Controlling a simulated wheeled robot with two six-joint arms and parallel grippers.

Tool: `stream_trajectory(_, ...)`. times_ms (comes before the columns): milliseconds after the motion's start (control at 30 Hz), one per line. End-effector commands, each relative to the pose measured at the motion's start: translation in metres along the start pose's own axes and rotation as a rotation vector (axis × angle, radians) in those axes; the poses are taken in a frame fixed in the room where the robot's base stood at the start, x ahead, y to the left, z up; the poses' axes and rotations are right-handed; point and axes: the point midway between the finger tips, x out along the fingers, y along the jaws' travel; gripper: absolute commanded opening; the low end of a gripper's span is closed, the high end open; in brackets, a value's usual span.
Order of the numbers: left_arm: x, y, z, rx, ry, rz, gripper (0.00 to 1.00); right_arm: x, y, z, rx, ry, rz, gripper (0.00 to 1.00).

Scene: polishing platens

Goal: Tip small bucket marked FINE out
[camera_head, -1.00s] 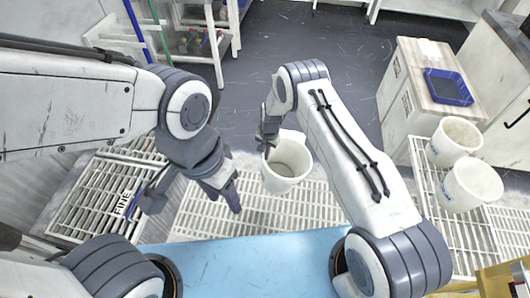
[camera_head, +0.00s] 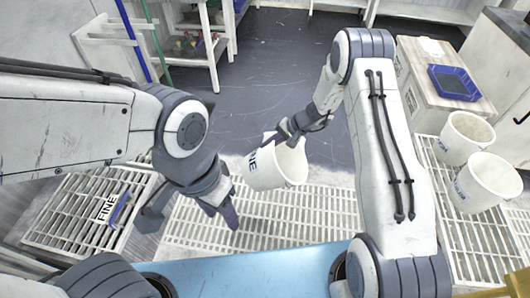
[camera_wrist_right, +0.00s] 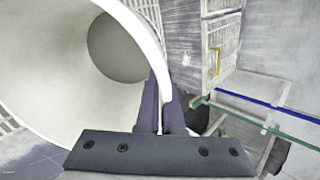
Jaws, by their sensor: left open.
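The small white bucket marked FINE (camera_head: 268,170) hangs in the air over the floor grating in the head view, tilted, with its lettering on the left side and its mouth turned towards the right. My right gripper (camera_head: 282,134) is shut on its rim. In the right wrist view the two dark fingers (camera_wrist_right: 160,108) pinch the bucket wall; the visible inside of the bucket (camera_wrist_right: 60,75) is pale and looks empty. My left gripper (camera_head: 192,214) is open and empty, to the left of the bucket and apart from it.
A grating with a FINE label (camera_head: 107,208) and a blue handle-like strip lies at left. Two white buckets, one behind (camera_head: 465,136) and one in front (camera_head: 485,183), stand on the right grating. A blue tray (camera_head: 453,83) sits on a cabinet. Dark floor behind is clear.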

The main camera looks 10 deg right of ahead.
Motion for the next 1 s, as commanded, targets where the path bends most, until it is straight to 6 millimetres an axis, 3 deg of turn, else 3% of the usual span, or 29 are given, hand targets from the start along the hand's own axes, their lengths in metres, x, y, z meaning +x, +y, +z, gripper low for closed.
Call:
stream_trajectory(33,0.016,-0.001,0.001,0.000,0.000,0.000,0.50,0.004,0.011,-0.004,0.004,-0.007,-0.037,0.00)
stream_trajectory(600,0.100,-0.007,0.005,0.000,0.000,0.000,0.50,-0.009,0.065,-0.018,-0.011,-0.127,-0.494,0.00)
stream_trajectory(800,0.118,-0.009,0.006,0.000,0.000,0.000,0.50,-0.018,0.076,-0.021,-0.015,-0.159,-0.601,0.00)
stream_trajectory(1000,0.124,-0.009,0.007,0.000,0.000,0.000,0.50,-0.024,0.079,-0.021,-0.017,-0.174,-0.650,0.00)
